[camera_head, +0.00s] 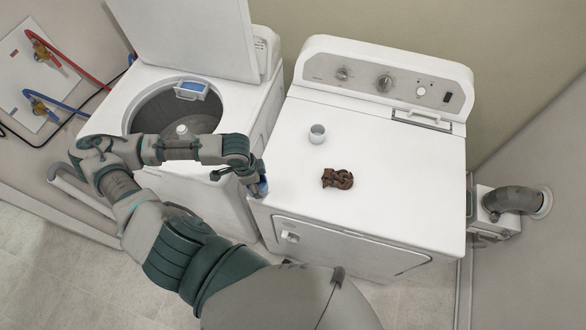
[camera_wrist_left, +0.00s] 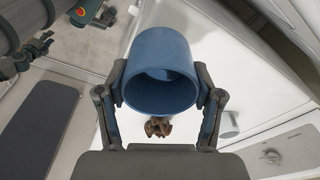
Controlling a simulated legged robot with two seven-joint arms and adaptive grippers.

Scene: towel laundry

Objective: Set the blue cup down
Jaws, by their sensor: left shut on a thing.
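The blue cup (camera_wrist_left: 160,72) fills the middle of the left wrist view, its open mouth facing that camera. My left gripper (camera_wrist_left: 160,95) is shut on it, with one finger on each side. In the head view my left gripper (camera_head: 254,180) is at the left edge of the dryer top (camera_head: 400,190), and only a small blue part of the cup (camera_head: 262,186) shows beside it. I cannot tell whether the cup touches the dryer.
A light grey cup (camera_head: 317,134) and a brown crumpled or carved object (camera_head: 338,178) sit on the dryer top. The dryer's control panel (camera_head: 385,80) rises at the back. The open washer (camera_head: 110,105) stands to the left. The right part of the dryer top is clear.

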